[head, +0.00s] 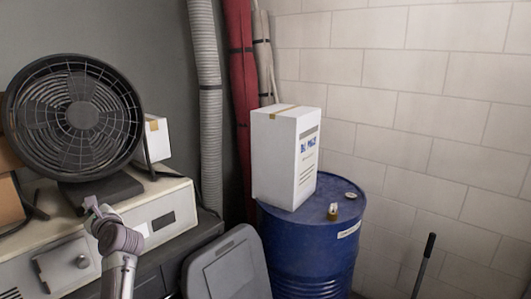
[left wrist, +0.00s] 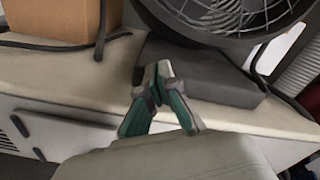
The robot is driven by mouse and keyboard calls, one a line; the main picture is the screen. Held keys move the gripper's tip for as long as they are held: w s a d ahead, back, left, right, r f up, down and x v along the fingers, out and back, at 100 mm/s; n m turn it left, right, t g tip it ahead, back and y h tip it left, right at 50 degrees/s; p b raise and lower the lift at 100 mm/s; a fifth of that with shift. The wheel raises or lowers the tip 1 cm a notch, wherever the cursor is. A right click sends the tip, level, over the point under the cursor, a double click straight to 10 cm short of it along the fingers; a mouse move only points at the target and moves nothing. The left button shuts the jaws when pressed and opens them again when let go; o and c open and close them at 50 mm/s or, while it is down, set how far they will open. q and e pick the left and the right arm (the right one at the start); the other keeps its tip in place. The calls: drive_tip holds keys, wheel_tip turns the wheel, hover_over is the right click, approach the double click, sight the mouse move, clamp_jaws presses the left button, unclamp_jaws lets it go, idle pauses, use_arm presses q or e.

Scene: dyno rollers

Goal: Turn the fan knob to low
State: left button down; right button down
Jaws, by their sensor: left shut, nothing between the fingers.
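The black round fan (head: 80,112) stands on the cream cabinet at the left in the head view. Its dark base (head: 105,188) sits on the cabinet top, and the base also shows in the left wrist view (left wrist: 205,82). I cannot make out the fan's knob in either view. My left gripper (head: 91,205) is at the front edge of the fan base. In the left wrist view its green-padded fingers (left wrist: 160,70) come together at the tips in front of the base, with nothing between them. I cannot tell whether the tips touch it. My right gripper is not in view.
A cardboard box (left wrist: 65,20) and black cable lie left of the fan. A blue drum (head: 305,250) with a white box (head: 285,155) and a grey bin (head: 228,265) stand right.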

use_arm(q)
drive_tip(key=p+v, duration=0.1)
drive_tip(key=v, duration=0.5)
drive_tip(key=shift+r, duration=0.25)
drive_tip(key=shift+a+f, duration=0.1)
